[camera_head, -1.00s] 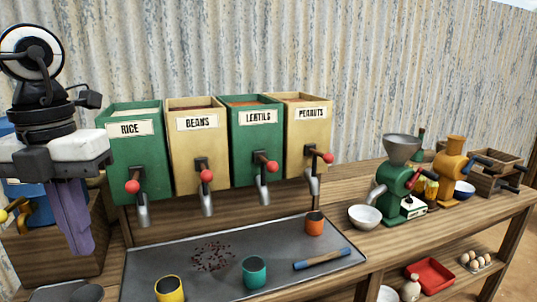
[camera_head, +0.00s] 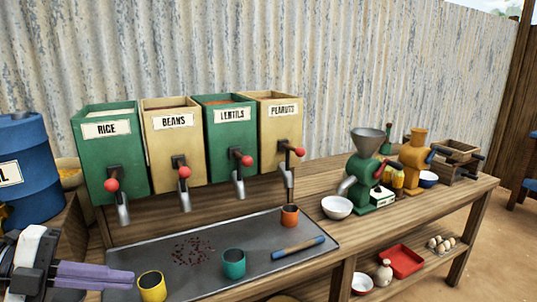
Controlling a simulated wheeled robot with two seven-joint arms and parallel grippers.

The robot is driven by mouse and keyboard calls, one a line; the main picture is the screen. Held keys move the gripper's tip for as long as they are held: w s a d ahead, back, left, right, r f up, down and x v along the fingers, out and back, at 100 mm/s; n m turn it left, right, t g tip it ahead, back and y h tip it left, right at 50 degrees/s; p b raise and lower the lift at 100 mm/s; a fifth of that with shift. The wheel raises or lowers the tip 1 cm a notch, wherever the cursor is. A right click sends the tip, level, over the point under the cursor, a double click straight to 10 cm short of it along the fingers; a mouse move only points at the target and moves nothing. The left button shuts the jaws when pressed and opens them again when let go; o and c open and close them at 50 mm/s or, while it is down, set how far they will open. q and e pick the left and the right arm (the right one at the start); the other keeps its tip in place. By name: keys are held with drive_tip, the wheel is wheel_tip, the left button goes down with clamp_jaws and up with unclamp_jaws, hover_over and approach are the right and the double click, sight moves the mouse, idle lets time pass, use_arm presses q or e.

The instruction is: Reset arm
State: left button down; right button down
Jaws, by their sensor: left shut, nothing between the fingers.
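My left gripper (camera_head: 132,278) is at the lower left of the head view, low beside the left end of the metal tray (camera_head: 215,277). Its purple fingers point right and are shut together with nothing between them. The yellow cup (camera_head: 152,287) stands just right of the fingertips; I cannot tell whether they touch. A teal cup (camera_head: 233,264) and an orange cup (camera_head: 290,216) stand upright on the tray. Spilled beans (camera_head: 192,250) lie scattered on it. A blue-handled wooden stick (camera_head: 298,248) lies at its right. My right gripper is out of view.
Dispensers for rice (camera_head: 108,155), beans (camera_head: 172,145), lentils (camera_head: 232,140) and peanuts (camera_head: 281,135) stand behind the tray. A white bowl (camera_head: 337,207), a green grinder (camera_head: 364,172) and an orange grinder (camera_head: 413,160) stand to the right. A blue barrel (camera_head: 30,170) is at the left.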

use_arm(q)
drive_tip(key=s+a+f+n+t+y, duration=0.15)
drive_tip(key=f+n+t+y, duration=0.25)
drive_tip(key=f+n, duration=0.65)
drive_tip(key=s+f+n+t+y, duration=0.35)
drive_tip(key=f+n, duration=0.45)
drive_tip(key=f, duration=0.6)
drive_tip(key=s+d+f+n+g+y, duration=0.1)
drive_tip(key=s+d+f+n+g, duration=0.4)
drive_tip(key=s+d+f, duration=0.6)
drive_tip(key=d+f+n, duration=0.1)
drive_tip(key=d+f, duration=0.1)
drive_tip(key=d, duration=0.1)
drive_tip(key=shift+s+d+f+n, duration=0.15)
drive_tip(key=shift+d+f+n, duration=0.05)
drive_tip(key=shift+f+n, duration=0.15)
drive_tip(key=shift+y, duration=0.25)
